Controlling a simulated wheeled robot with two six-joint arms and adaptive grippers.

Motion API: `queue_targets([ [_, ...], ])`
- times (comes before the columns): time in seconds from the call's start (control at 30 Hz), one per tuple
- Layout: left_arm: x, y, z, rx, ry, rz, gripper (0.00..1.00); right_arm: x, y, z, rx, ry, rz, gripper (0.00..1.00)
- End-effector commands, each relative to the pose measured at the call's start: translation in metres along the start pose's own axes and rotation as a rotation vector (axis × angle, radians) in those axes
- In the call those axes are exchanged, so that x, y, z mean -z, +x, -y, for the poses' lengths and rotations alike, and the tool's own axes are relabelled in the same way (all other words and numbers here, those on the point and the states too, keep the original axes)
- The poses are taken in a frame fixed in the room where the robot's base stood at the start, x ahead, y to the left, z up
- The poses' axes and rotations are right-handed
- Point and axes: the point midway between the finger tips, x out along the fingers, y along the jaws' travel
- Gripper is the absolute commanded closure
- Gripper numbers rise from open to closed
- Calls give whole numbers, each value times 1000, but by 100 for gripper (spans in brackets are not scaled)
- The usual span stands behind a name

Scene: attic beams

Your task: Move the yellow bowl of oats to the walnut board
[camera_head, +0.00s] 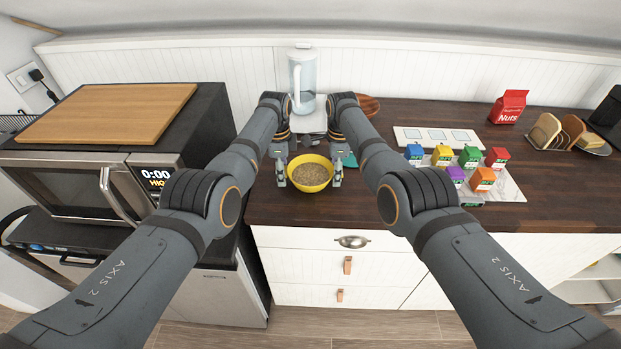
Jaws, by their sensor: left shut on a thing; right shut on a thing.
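The yellow bowl of oats (310,185) is upright near the front of the dark wooden counter, between my two grippers. My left gripper (281,174) is shut on its left side and my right gripper (337,175) is shut on its right side. I cannot tell whether the bowl touches the counter or is slightly above it. A brown wooden piece (369,105) shows behind my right arm, partly hidden; I cannot tell whether it is the walnut board. A lighter wooden board (110,112) lies on the microwave at left.
A clear jug (303,78) stands behind my grippers on a pale base. Several coloured cartons stand on a marble slab (508,189) at right, near a white three-panel plate (437,136). A red nuts bag (508,106) and a toast rack (592,144) are further right. A teal item (349,160) lies beside my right gripper.

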Motion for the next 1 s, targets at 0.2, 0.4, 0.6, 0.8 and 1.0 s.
queue_targets([
  [0.2, 0, 0, 0, 0, 0, 0, 100, 0, 0, 0, 0, 0, 0, 100],
  [0.4, 0, -2, 0, 1, 0, 0, 100, 0, -2, 0, 1, 0, 0, 100],
  [0.6, 0, -20, 0, 1, 0, 0, 100, 0, -20, 0, 1, 0, 1, 100],
  [0.8, 0, -47, 0, 1, 0, -1, 100, 0, -47, 0, 1, 0, 1, 100],
  [1.0, 0, -51, 0, 0, 0, -1, 100, 0, -52, 0, 0, -1, 1, 100],
])
